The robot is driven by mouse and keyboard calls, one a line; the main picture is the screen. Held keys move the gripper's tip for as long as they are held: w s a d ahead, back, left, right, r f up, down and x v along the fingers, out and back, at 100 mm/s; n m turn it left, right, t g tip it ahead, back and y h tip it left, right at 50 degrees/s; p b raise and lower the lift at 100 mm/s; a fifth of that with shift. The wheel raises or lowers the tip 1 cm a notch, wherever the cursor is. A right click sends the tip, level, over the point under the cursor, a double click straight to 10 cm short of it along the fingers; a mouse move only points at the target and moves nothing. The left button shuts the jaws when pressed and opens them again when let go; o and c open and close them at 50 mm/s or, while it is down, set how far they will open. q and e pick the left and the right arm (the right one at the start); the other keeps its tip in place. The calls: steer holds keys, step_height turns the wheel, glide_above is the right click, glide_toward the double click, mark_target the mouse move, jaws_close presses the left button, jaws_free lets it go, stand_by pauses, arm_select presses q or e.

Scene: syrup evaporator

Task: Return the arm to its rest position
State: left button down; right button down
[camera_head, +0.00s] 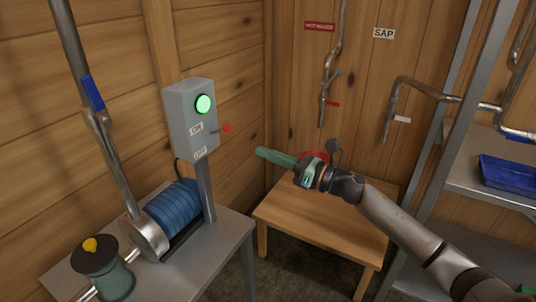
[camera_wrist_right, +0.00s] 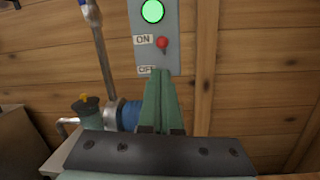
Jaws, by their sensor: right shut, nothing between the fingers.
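My right gripper (camera_head: 262,152) reaches in from the right in the head view, above the small wooden table. Its green fingers are together and empty. In the right wrist view the shut fingers (camera_wrist_right: 158,75) point at the lower part of the grey switch box (camera_wrist_right: 170,50). In the head view the box (camera_head: 180,125) stands on a post, with a lit green lamp (camera_head: 203,103) and a red-tipped lever (camera_head: 226,128) beside the ON label. The gripper is apart from the lever, to its right. My left gripper is not in view.
A blue motor (camera_head: 175,208) and a green-grey pot with a yellow knob (camera_head: 90,245) sit on a metal table at left. The wooden table (camera_head: 300,225) has a red object (camera_head: 315,157) near the gripper. A metal shelf at right holds a blue tray (camera_head: 508,172).

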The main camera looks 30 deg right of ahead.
steer(key=s+a+f+m+h+p, duration=0.1)
steer(key=s+a+f+m+h, duration=0.2)
steer(key=f+m, duration=0.45)
steer(key=s+a+f+m+h+p, duration=0.1)
steer(key=s+f+m+h, duration=0.1)
steer(key=s+f+m, duration=0.55)
steer(key=s+a+f+m+h+p, duration=0.1)
steer(key=a+f+m+h, duration=0.15)
steer(key=f+m, duration=0.55)
steer(key=s+a+f+m+g+p, duration=0.1)
steer(key=s+a+f+m+g, duration=0.2)
steer(key=s+m, duration=0.5)
steer(key=s+a+f+m+g+h+p, duration=0.1)
steer(key=s+a+f+m+g, duration=0.2)
steer(key=s+m, duration=0.5)
step_height(320, 180, down, 2)
steer(key=shift+s+f+g, duration=0.25)
steer(key=shift+s+g, duration=0.1)
steer(key=shift+g, duration=0.15)
